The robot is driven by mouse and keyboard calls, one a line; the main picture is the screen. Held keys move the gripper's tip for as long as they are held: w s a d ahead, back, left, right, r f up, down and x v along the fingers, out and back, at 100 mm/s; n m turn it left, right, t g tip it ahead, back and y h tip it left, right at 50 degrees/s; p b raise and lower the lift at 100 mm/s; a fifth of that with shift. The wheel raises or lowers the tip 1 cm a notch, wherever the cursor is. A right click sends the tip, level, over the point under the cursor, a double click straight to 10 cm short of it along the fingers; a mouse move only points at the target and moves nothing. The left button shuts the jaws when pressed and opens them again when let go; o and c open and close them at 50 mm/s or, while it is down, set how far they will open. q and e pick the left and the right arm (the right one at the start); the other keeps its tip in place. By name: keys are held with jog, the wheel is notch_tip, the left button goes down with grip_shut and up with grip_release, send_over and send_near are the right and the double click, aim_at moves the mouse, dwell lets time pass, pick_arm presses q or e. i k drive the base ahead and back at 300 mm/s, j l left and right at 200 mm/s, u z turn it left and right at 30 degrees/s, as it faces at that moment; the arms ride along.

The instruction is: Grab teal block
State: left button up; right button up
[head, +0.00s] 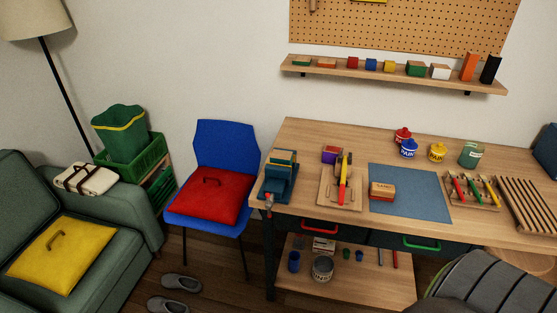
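No single thing is plainly a teal block from this distance. A dark teal holder or block-like stack (279,182) stands at the left end of the wooden desk (300,143), with yellowish and wooden pieces on top. A green block (416,69) sits on the wall shelf (345,71) among several coloured blocks. A dark blue-teal shape (546,151) is cut off at the right edge. Neither of my grippers shows in the head view.
A blue chair (225,140) with a red cushion (208,192) stands left of the desk. A blue mat (410,190) bears a wooden block (382,191). Jars and tools stand on the desk's right. A dark striped rounded thing (490,288) fills the lower right.

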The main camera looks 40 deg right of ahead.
aim_at(277, 157)
jog(key=i+l+z, duration=0.15)
jog(key=l, duration=0.25)
jog(key=l+z, duration=0.2)
jog(key=l, duration=0.25)
jog(key=i+l+z, duration=0.15)
jog(key=l, duration=0.25)
